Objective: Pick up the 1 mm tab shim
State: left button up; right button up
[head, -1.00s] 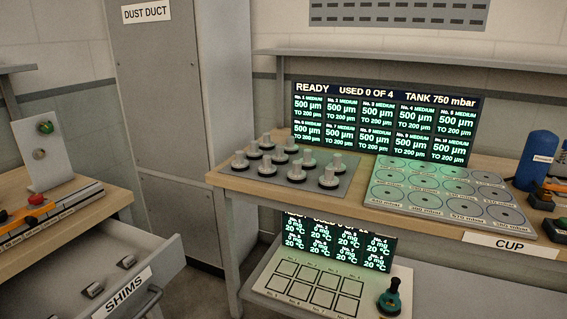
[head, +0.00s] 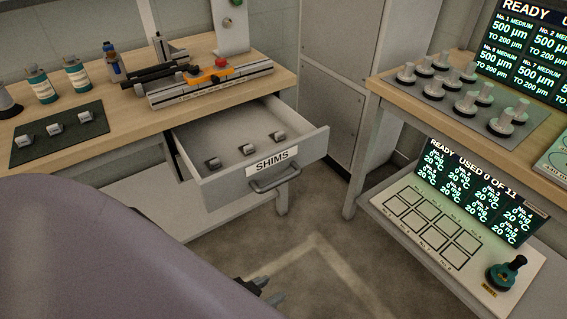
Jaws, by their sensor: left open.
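Several small grey metal blocks lie in the open drawer (head: 228,138) labelled SHIMS: a left one (head: 213,163), a middle one (head: 248,149) and a right one (head: 278,136). They look like the tab shims, but I cannot read any thickness, so I cannot tell which is 1 mm. My left gripper (head: 270,291) shows at the bottom centre, partly hidden by my own arm. It is open, in front of and below the drawer, apart from the shims. My right gripper is not in view.
The drawer handle (head: 275,182) sticks out in front. Similar grey pieces lie on a dark mat (head: 38,147) on the left bench (head: 140,132). An orange-and-black fixture (head: 208,80) stands above the drawer. The floor between is clear.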

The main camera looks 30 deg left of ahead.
aim_at(55, 129)
jog(key=u, duration=2.45)
jog(key=j+z, duration=0.1)
jog(key=z, duration=0.7)
jog(key=j+z, duration=0.2)
jog(key=z, duration=0.2)
jog(key=j+z, duration=0.1)
jog(key=z, duration=0.3)
jog(key=k+j+z, duration=0.1)
jog(key=j+z, duration=0.2)
jog(key=k+j+z, duration=0.1)
jog(key=j+z, duration=0.25)
jog(key=k+j+z, duration=0.1)
jog(key=j, duration=0.25)
jog(key=k+j+z, duration=0.1)
jog(key=k+j, duration=0.15)
jog(key=j, duration=0.15)
